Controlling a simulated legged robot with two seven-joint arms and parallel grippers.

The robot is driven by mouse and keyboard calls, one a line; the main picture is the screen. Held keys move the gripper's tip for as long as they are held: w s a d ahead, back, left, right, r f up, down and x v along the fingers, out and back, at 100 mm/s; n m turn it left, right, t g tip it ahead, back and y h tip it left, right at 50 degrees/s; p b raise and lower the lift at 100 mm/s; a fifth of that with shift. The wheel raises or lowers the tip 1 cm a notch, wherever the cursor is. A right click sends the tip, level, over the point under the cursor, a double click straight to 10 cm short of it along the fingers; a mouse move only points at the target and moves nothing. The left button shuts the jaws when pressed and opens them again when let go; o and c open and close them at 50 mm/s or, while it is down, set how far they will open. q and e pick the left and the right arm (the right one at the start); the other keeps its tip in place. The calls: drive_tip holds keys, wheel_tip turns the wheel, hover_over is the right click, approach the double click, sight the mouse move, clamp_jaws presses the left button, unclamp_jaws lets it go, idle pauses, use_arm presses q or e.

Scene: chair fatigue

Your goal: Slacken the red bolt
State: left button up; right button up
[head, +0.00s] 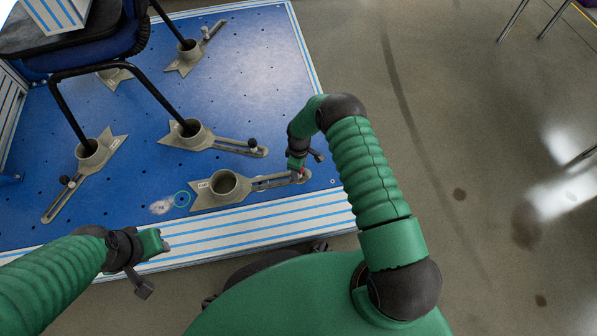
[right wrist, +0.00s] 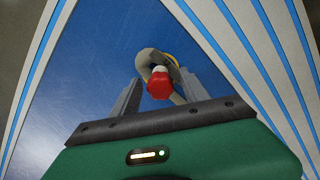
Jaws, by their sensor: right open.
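The red bolt (right wrist: 159,84) has a red head and stands on the slotted end of a grey clamp. In the right wrist view it shows between the two fingers of my right gripper (right wrist: 160,95), which is open, with a gap on each side of the bolt. In the head view my right gripper (head: 297,170) reaches down over the right end of the grey clamp (head: 224,186), and only a speck of red shows there. My left gripper (head: 164,241) hangs over the platform's front edge, apart from the clamps; its finger gap is unclear.
Other grey clamps with black knobs, such as one nearby (head: 200,136), stand on the blue platform (head: 255,65). Several hold the black legs of a chair (head: 110,68) at upper left. The platform has a striped front edge (head: 260,222). Open floor (head: 450,130) lies to the right.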

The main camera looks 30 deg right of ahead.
drive_tip(key=m, duration=0.3)
drive_tip(key=shift+m, duration=0.3)
drive_tip(key=m, duration=0.3)
drive_tip(key=shift+m, duration=0.4)
drive_tip(key=c, duration=0.7)
drive_tip(key=shift+n, duration=2.1)
drive_tip(key=shift+c, duration=0.2)
drive_tip(key=o, duration=0.7)
drive_tip(key=shift+o, duration=0.2)
